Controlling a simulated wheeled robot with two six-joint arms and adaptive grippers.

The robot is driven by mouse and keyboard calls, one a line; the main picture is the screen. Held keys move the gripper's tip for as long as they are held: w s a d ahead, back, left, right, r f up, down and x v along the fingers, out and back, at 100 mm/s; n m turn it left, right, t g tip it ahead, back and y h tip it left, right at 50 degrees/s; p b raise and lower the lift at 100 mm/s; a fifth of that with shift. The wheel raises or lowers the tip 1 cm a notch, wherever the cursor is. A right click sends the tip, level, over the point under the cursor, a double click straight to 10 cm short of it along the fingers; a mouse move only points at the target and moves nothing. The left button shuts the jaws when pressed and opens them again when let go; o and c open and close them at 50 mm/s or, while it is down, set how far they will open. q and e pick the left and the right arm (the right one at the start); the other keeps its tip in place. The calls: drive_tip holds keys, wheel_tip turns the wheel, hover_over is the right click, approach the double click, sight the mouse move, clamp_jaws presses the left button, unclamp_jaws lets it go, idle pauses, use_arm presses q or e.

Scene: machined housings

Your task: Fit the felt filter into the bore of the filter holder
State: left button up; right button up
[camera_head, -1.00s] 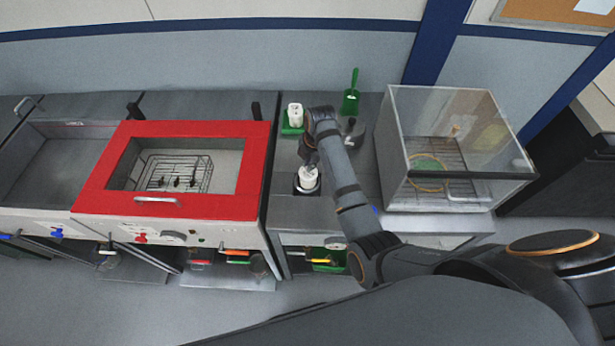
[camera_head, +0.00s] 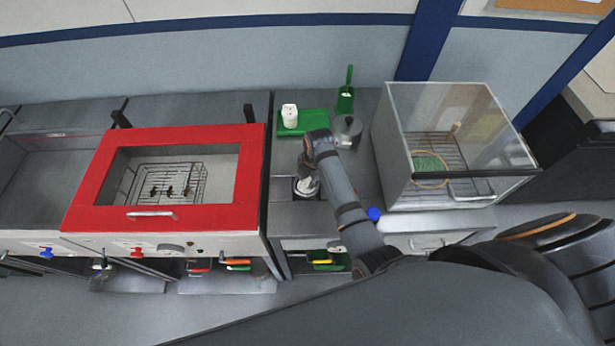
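A white cylindrical piece (camera_head: 306,186), which looks like the felt filter, is at a dark round fixture (camera_head: 300,195), which may be the filter holder, on the grey bench. My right gripper (camera_head: 309,175) reaches down over the white piece from above and hides part of it. The fingers are too small and covered to show whether they are open or shut on it. I cannot tell how deep the piece sits in the bore. Another white cylinder (camera_head: 290,114) stands on a green tray (camera_head: 316,114) behind. My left gripper is out of view.
A grey lidded pot (camera_head: 347,130) and a green scoop (camera_head: 345,99) stand behind my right arm. A clear-sided box (camera_head: 394,165) is to the right. A red-framed glass lid (camera_head: 250,160) is to the left. A blue knob (camera_head: 374,214) is beside my forearm.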

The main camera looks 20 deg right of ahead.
drive_tip(key=shift+w, duration=0.1)
drive_tip(key=shift+w+a+r, duration=0.1)
drive_tip(key=shift+a+r, duration=0.05)
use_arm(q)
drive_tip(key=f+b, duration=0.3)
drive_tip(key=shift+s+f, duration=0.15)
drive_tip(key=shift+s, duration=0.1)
use_arm(e)
wheel_tip(320, 180, up, 12)
drive_tip(key=s+d, duration=0.1)
drive_tip(key=shift+s+f, duration=0.2)
drive_tip(key=shift+s, duration=0.2)
